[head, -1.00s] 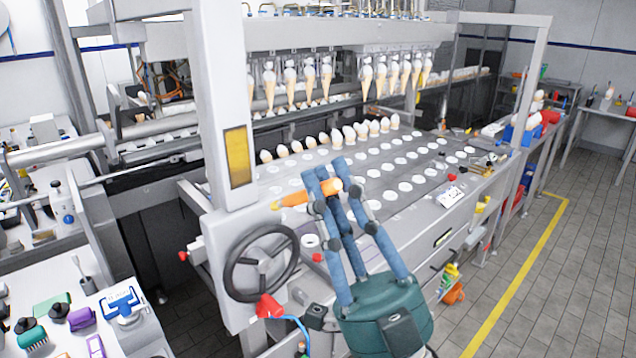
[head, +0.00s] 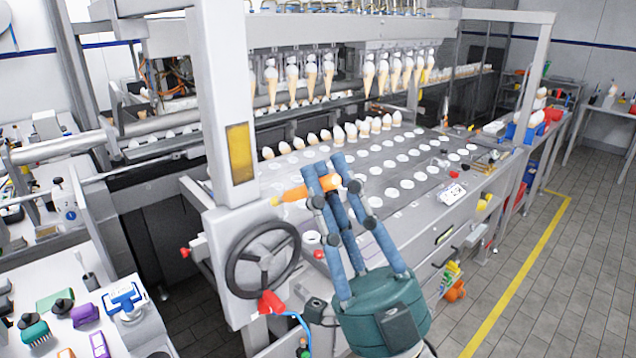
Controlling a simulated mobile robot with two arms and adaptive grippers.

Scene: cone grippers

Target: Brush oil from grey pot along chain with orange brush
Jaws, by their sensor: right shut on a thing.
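My right gripper (head: 328,186), teal with blue jointed fingers, is shut on the orange brush (head: 294,194). It holds the brush roughly level above the near left part of the machine's plate, with the narrow end pointing left. Fingers cover the brush's right part; its bristles cannot be made out. A small dark grey container (head: 91,283) with a thin stick leaning out stands on the white bench at the lower left; I cannot tell if it is the grey pot. I cannot make out the chain. My left gripper is not in view.
A black handwheel (head: 263,260) and a grey post (head: 229,110) stand just left of the gripper. Cones (head: 311,75) hang above the holed plate (head: 390,200). The floor at right is clear.

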